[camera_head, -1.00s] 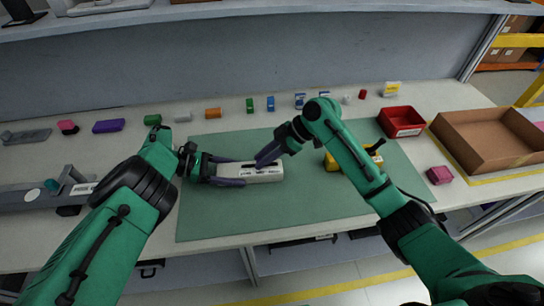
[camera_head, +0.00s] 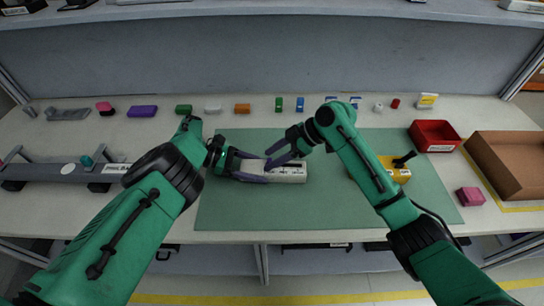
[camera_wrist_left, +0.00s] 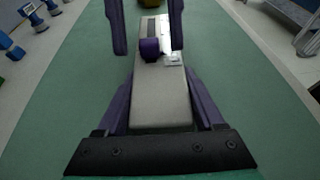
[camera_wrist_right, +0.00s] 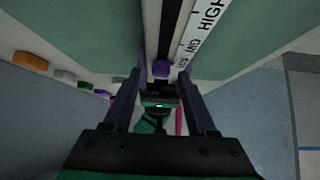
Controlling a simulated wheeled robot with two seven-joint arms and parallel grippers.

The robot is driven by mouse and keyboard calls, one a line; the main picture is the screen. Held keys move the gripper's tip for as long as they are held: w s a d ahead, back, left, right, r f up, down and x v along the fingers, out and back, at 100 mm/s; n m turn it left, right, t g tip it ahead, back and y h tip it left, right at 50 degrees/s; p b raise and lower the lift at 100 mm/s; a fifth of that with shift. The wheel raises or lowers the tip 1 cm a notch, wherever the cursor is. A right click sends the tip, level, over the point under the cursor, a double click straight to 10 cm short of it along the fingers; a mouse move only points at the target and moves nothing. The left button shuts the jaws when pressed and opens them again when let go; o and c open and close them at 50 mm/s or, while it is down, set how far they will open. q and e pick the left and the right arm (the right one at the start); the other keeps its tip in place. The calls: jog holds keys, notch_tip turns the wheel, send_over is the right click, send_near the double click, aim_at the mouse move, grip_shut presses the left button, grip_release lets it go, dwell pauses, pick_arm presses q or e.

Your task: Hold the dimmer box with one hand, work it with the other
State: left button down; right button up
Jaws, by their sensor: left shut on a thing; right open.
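The dimmer box (camera_head: 290,172) is a long pale grey box on the green mat, with a dark slot and a white label on top. In the right wrist view, its label (camera_wrist_right: 202,35) shows MID and HIGH. My left gripper (camera_head: 256,169) is shut on the box, one finger along each long side; it also shows in the left wrist view (camera_wrist_left: 160,102). The purple slider knob (camera_wrist_left: 150,48) stands on top; it also shows in the right wrist view (camera_wrist_right: 161,69). My right gripper (camera_head: 271,157) is open above the box, fingers apart on either side of the knob. Contact cannot be told.
A yellow box (camera_head: 396,172) with a black lever stands on the mat, partly behind my right arm. A red bin (camera_head: 436,146), a cardboard tray (camera_head: 497,184) and a magenta block (camera_head: 470,196) are at right. Several small blocks line the back. The front mat is clear.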

jog(key=v, duration=1.1)
jog(key=shift+d+r, duration=0.2)
pick_arm(q)
grip_release()
